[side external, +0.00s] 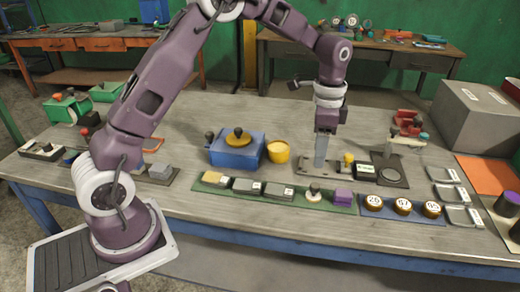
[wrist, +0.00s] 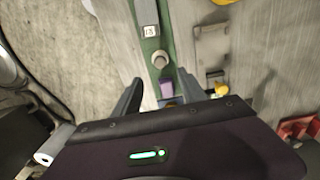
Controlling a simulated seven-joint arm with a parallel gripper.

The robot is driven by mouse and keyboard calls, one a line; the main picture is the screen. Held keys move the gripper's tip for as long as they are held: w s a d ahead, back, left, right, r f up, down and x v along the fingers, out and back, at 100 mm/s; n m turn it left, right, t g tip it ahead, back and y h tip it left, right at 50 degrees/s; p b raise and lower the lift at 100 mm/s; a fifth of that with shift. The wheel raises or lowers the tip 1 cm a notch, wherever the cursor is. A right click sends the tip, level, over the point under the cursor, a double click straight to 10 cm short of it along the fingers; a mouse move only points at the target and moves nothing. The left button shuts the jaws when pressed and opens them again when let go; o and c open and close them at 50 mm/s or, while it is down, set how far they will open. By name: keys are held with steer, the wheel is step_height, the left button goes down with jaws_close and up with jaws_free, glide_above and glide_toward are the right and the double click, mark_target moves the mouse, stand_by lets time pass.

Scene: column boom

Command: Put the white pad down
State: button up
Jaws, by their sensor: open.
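I cannot single out a white pad for certain. The closest match is a small whitish round piece (side external: 314,194) with a knob on top, standing on the green strip (side external: 226,190) at the table's front. It also shows in the wrist view (wrist: 160,60), just beyond my fingertips. My gripper (side external: 321,164) points down above the table, behind the green strip. In the wrist view my gripper (wrist: 159,76) has its two fingers well apart, with nothing seen held between them. A purple block (side external: 343,197) stands right of the round piece; it shows between the fingers in the wrist view (wrist: 166,90).
Several boxes (side external: 246,186) stand on the strip to the left. A blue box (side external: 237,150) and yellow cup (side external: 278,152) stand behind. A blue mat (side external: 375,212) with round numbered pieces lies to the right. A grey plate (side external: 345,172) lies beside my fingers. Clear wood lies further back.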

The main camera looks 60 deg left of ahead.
steer(key=s+r+n+t, duration=0.3)
steer(key=s+r+n, duration=0.1)
steer(key=s+r, duration=0.95)
steer(key=s+d+n+t, duration=0.1)
steer(key=s+n, duration=0.4)
steer(key=s, duration=1.2)
steer(key=shift+s+d+t, duration=0.15)
steer(key=shift+t, duration=0.65)
steer(key=o, duration=0.3)
